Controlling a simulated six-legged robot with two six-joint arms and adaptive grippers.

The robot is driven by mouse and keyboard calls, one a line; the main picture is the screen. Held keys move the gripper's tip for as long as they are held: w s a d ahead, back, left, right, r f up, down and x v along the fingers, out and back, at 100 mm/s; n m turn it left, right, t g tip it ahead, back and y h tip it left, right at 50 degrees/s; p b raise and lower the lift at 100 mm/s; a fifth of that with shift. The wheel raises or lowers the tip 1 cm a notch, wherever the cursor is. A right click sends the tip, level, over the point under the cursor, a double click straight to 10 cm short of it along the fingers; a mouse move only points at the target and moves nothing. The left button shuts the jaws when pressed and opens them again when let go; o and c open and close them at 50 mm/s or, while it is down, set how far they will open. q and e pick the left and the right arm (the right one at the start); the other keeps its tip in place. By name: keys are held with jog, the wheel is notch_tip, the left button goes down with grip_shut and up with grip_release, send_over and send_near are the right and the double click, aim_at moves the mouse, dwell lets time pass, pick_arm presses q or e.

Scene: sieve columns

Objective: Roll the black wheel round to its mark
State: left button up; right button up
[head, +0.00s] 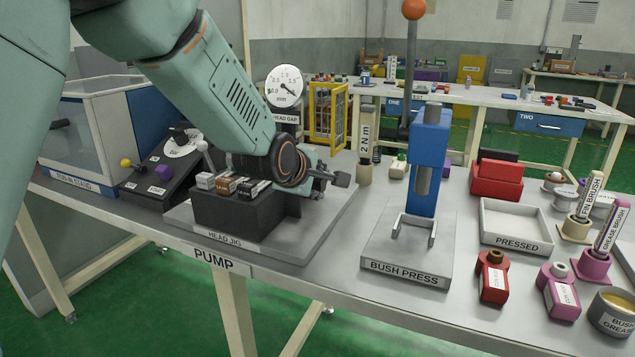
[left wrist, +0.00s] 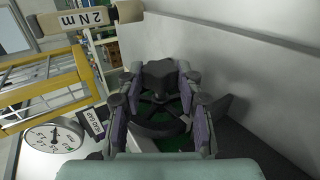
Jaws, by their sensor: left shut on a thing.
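The black wheel (left wrist: 160,129) shows in the left wrist view as a dark curved rim with spokes, between the fingers of my left gripper (left wrist: 157,85). My left gripper is shut on it. In the head view my left gripper (head: 330,177) is above the right side of the head jig (head: 222,236), and my arm hides the wheel there. I cannot make out the wheel's mark in either view. A round dial gauge (head: 285,87) labelled HEAD GAP stands behind my arm; it also shows in the left wrist view (left wrist: 53,135). My right gripper is in neither view.
The blue bush press (head: 428,160) stands right of the jig, with the 2 Nm tool (head: 366,135) behind and a yellow cage (head: 328,112) farther back. Small labelled blocks (head: 228,185) sit on the jig. A PRESSED tray (head: 516,244) and bottles are farther right.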

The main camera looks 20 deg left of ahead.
pick_arm(q)
jog(key=c, duration=0.3)
jog(key=shift+f+b, duration=0.25)
jog(key=shift+b, duration=0.25)
jog(key=shift+c, duration=0.2)
jog(key=shift+s+r+t+b, duration=0.1)
jog(key=shift+t+b, duration=0.35)
jog(key=shift+t, duration=0.25)
jog(key=o, duration=1.1)
jog(key=shift+o, duration=0.2)
jog(key=v, duration=1.2)
